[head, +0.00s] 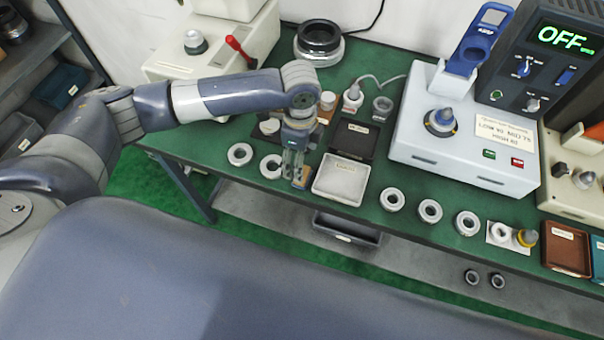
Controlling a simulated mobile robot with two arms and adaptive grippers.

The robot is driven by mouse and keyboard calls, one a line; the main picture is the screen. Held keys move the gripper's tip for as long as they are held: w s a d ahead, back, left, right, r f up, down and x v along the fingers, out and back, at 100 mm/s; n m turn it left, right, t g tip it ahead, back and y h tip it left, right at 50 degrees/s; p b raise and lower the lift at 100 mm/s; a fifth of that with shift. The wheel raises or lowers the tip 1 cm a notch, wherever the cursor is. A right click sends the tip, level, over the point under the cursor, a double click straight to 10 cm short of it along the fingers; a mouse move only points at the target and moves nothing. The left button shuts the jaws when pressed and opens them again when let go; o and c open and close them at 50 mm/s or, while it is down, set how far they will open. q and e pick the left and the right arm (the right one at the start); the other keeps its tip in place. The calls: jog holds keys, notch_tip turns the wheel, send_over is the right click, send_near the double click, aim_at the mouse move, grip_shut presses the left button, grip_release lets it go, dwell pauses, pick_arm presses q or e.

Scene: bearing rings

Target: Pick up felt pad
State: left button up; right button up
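My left gripper (294,175) points down over the green bench, just left of a light grey tray (323,190). A small tan and bluish piece (303,182) shows right at its fingertips. I cannot tell if this piece is the felt pad, or if the fingers touch it. The fingers look close together, and the gap between them is too small to judge. A white flat piece (491,238) under a ring at the right is another pad-like thing. My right gripper is not in view.
White rings stand left of the gripper (240,154) and along the front edge (430,211). A black tray (352,139) lies behind the grey one. A white machine (465,155) stands at the right. A red-levered press (205,50) is at the back left.

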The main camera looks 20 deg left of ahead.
pick_arm(q)
jog(key=shift+f, duration=0.9)
jog(key=f, duration=0.1)
jog(key=f+p, duration=0.1)
jog(key=f, duration=0.2)
jog(key=shift+s+d+p, duration=0.25)
jog(key=shift+p, duration=0.1)
jog(key=shift+f, duration=0.7)
jog(key=c, duration=1.1)
